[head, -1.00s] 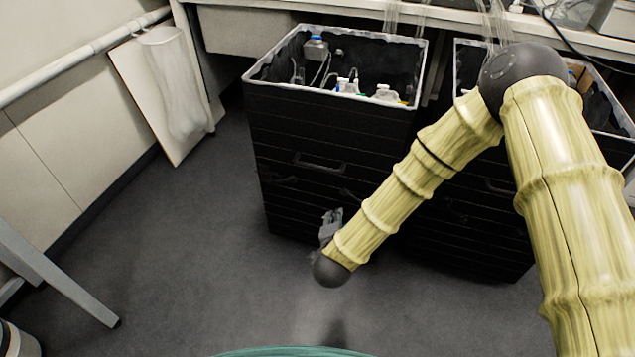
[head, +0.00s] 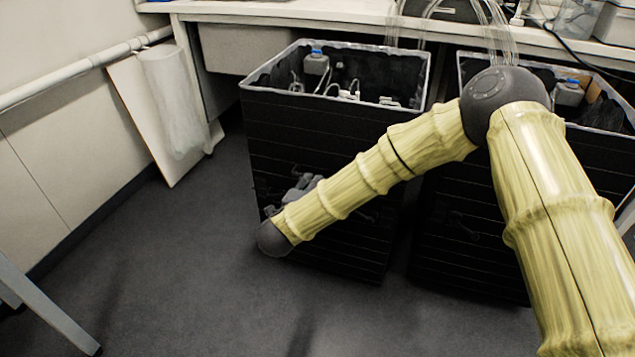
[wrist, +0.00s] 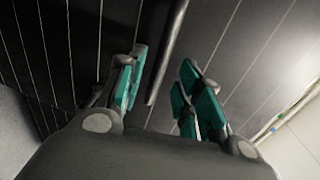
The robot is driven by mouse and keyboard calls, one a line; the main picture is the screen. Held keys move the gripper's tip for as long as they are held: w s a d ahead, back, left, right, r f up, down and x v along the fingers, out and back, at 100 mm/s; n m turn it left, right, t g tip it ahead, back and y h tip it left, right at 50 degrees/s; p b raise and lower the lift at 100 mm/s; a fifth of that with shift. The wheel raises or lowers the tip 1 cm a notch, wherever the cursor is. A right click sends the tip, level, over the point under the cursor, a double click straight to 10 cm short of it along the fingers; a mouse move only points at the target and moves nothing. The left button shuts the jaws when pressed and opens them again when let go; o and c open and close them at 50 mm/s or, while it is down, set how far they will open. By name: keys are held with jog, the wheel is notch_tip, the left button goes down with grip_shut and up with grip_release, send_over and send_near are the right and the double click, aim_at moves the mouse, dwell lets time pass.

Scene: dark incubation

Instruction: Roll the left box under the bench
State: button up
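The left box (head: 330,140) is a tall black open-topped bin with a pale rim. In the head view it stands upright in front of the bench (head: 300,14). My gripper (head: 300,185) is close to the lower left of its front face, with my forearm crossing that face. In the wrist view my gripper (wrist: 163,92) is open, its two teal-padded fingers apart. A dark bar (wrist: 170,45), apparently a handle on the ribbed black face, runs up between the fingers. I cannot tell whether they touch it. The box's front handle is hidden in the head view.
A second black box (head: 470,220) stands close on the right. Bottles and tubing (head: 318,65) sit inside the left box. A white panel (head: 150,110) leans by the wall at left, and a grey furniture leg (head: 45,310) is at lower left. Floor in front is clear.

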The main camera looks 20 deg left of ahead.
aim_at(332, 166)
jog(key=shift+w+d+f+b, duration=0.1)
jog(key=shift+w+f+b, duration=0.1)
jog(key=shift+w, duration=0.75)
jog(key=shift+w+a+f+b, duration=0.1)
jog(key=shift+w+f+b, duration=0.05)
jog(key=shift+w, duration=0.75)
jog(key=shift+w+d+f+b, duration=0.1)
jog(key=shift+w+f+b, duration=0.1)
jog(key=shift+w, duration=0.75)
grip_shut()
